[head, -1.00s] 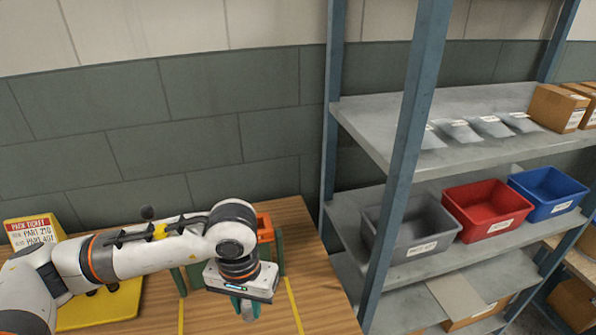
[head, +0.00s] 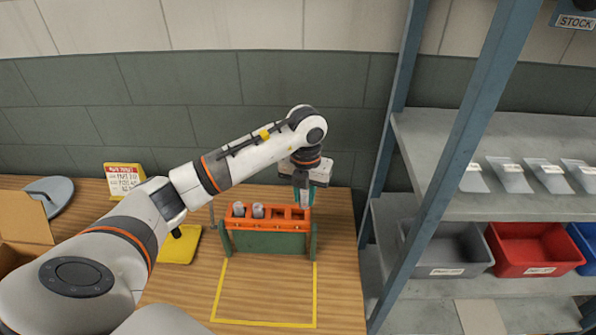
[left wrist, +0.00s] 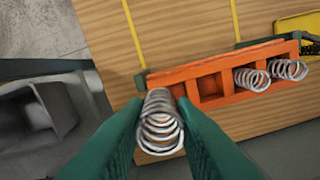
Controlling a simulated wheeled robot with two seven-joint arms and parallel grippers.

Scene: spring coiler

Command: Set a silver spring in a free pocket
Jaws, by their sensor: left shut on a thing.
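An orange-topped rack (head: 270,226) with a green front stands on the wooden table. Two silver springs (head: 238,209) (head: 258,210) sit in its left pockets. The pockets to their right look empty; one empty pocket (left wrist: 209,87) shows clearly in the left wrist view. My left gripper (head: 304,194) is over the rack's right end, pointing down. In the left wrist view its green fingers (left wrist: 160,112) are shut on a silver spring (left wrist: 160,128). That spring partly covers the end pocket, and I cannot tell whether it is inside it. My right gripper is not in view.
A yellow outline (head: 265,322) marks clear table in front of the rack. A yellow tray (head: 180,248) and a ticket stand (head: 123,180) are to the left. A metal shelf with grey (head: 447,250) and red (head: 530,250) bins stands close on the right.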

